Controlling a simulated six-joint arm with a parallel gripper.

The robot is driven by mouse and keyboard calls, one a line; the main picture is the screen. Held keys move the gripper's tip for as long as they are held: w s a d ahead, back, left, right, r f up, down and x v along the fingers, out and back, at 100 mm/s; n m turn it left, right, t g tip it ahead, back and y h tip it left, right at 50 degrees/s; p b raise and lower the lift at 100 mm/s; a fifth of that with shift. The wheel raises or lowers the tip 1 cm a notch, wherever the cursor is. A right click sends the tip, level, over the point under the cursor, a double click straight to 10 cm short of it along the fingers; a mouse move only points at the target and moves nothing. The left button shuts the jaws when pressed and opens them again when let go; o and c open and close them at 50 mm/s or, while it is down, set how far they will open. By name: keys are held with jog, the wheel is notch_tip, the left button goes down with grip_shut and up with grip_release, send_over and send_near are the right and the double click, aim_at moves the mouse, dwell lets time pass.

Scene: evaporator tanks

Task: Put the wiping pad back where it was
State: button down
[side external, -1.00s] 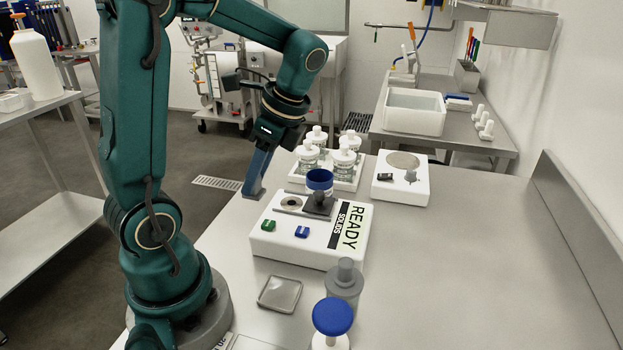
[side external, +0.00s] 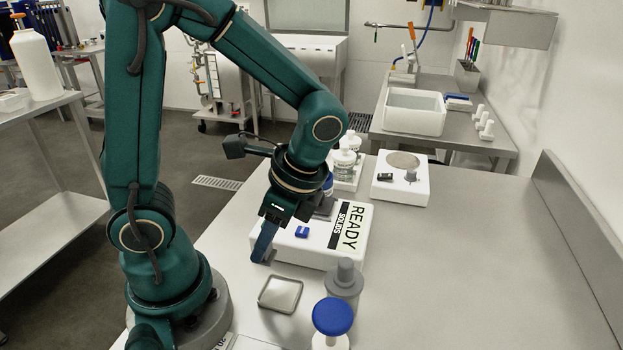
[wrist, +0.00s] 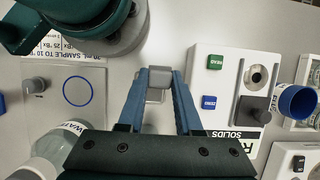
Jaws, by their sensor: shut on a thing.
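My gripper (side external: 264,250) points down beside the near left corner of the white READY SOLIDS box, low over the table. In the wrist view its blue fingers (wrist: 160,82) are closed on a small pale grey piece, which I take for the wiping pad (wrist: 159,77). In the side view the pad is mostly hidden by the fingers. A shallow square tray with a grey rim (side external: 263,306) lies on the table just in front of the gripper, apart from it.
The READY SOLIDS box (side external: 310,262) stands right of my gripper, with a blue-rimmed cup (wrist: 299,101) at it. A grey cylinder (side external: 345,287) and a blue-topped item (side external: 333,316) stand right of the tray. The table's right side is clear.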

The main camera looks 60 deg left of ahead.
jog(key=d+f, duration=0.1)
jog(key=w+d, duration=0.1)
jog(key=shift+d+f, duration=0.5)
jog(key=shift+f, duration=1.95)
jog(key=c, duration=0.6)
grip_release()
jog(key=shift+f, duration=0.15)
jog(key=r+n+t+h, duration=0.1)
jog(key=r+n+t, duration=0.2)
jog(key=r, duration=0.1)
jog(key=r+n+t+h, duration=0.1)
jog(key=r+n+t, duration=0.2)
jog(key=r, duration=0.2)
jog(key=r+n+t+h, duration=0.1)
jog(key=r+n+t, duration=0.1)
jog(key=r, duration=0.3)
jog(key=shift+w+d+r+n+t, duration=0.1)
jog(key=shift+w+d+n+t, duration=0.15)
jog(key=shift+d+n+t, duration=0.2)
